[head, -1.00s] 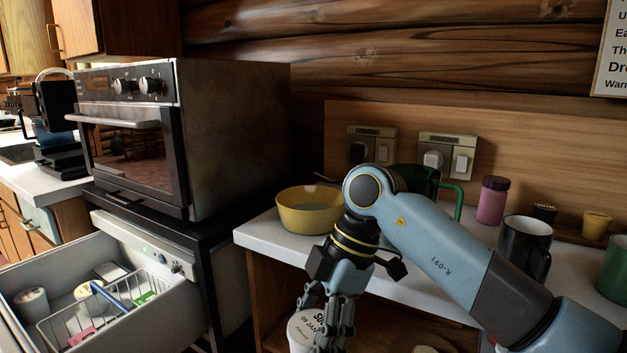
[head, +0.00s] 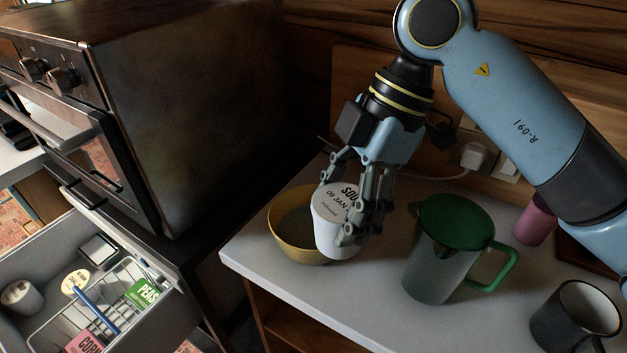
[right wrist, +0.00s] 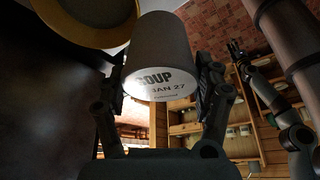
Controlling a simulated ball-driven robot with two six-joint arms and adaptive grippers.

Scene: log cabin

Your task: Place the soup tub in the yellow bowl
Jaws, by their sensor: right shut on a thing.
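The soup tub (head: 331,226) is white with a printed lid, and it is tilted. My right gripper (head: 357,210) is shut on it, with fingers on both sides. The tub also shows between the fingers in the right wrist view (right wrist: 162,55). The yellow bowl (head: 284,243) stands on the white counter; the tub hides its right part in the head view. My left gripper (right wrist: 236,48) seems to show small and dark in the right wrist view.
A green-lidded jug (head: 437,250) stands on the counter right of the bowl. A dark mug (head: 575,320) and a pink jar (head: 534,222) are farther right. The oven (head: 190,110) is at left. Below it an open drawer (head: 185,300) holds tubs, a basket and packets.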

